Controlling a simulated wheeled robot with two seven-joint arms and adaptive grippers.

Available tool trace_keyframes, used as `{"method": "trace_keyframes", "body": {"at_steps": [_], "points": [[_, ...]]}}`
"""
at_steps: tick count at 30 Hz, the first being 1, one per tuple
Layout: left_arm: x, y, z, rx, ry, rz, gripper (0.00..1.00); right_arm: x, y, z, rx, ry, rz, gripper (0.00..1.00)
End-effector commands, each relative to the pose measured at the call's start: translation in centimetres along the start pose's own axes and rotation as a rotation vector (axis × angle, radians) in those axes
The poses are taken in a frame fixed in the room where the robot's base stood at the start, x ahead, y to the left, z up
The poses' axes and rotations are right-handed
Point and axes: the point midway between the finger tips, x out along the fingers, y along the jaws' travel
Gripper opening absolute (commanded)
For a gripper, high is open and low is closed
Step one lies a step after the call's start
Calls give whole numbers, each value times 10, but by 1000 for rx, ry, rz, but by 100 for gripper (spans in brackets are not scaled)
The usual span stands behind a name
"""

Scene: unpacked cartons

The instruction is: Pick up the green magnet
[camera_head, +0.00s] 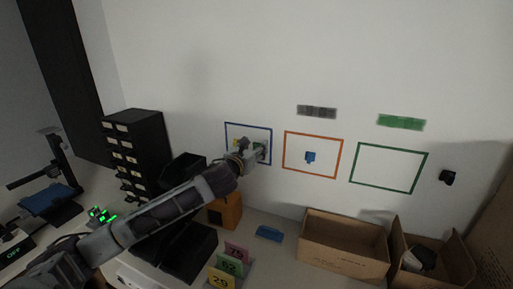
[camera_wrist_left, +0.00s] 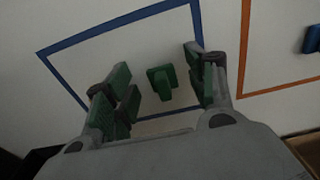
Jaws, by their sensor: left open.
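The green magnet (camera_wrist_left: 161,82) is on the white wall, inside the blue frame (camera_wrist_left: 120,32), in the left wrist view. It looks like a small block with a raised grip. My left gripper (camera_wrist_left: 160,86) is open, its two fingers standing on either side of the magnet, with gaps on both sides. In the head view my left arm reaches up to the wall, and the gripper (camera_head: 254,156) is at the blue frame (camera_head: 248,126), covering much of its inside. A bit of green shows there beside the fingers. My right gripper is not in view.
An orange frame (camera_head: 314,134) with a blue magnet (camera_head: 310,157) is to the right, then an empty green frame (camera_head: 388,147). Below are open cartons (camera_head: 345,262), colored number cards (camera_head: 231,269) and a blue item (camera_head: 269,233). Black drawers (camera_head: 137,150) stand left.

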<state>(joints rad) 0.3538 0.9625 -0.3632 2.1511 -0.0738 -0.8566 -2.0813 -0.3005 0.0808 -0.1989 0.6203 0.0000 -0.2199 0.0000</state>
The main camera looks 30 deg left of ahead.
Motion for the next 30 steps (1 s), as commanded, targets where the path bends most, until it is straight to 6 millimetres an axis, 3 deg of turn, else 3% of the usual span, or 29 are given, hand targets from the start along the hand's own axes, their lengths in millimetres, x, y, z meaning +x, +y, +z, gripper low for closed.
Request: {"method": "trace_keyframes", "body": {"at_steps": [19, 28, 30], "points": [[7, 0, 0, 0, 0, 0, 55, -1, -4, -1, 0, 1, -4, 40], [7, 0, 0, 0, 0, 0, 18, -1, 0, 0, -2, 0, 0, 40], [7, 0, 0, 0, 0, 0, 17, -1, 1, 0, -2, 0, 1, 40]]}}
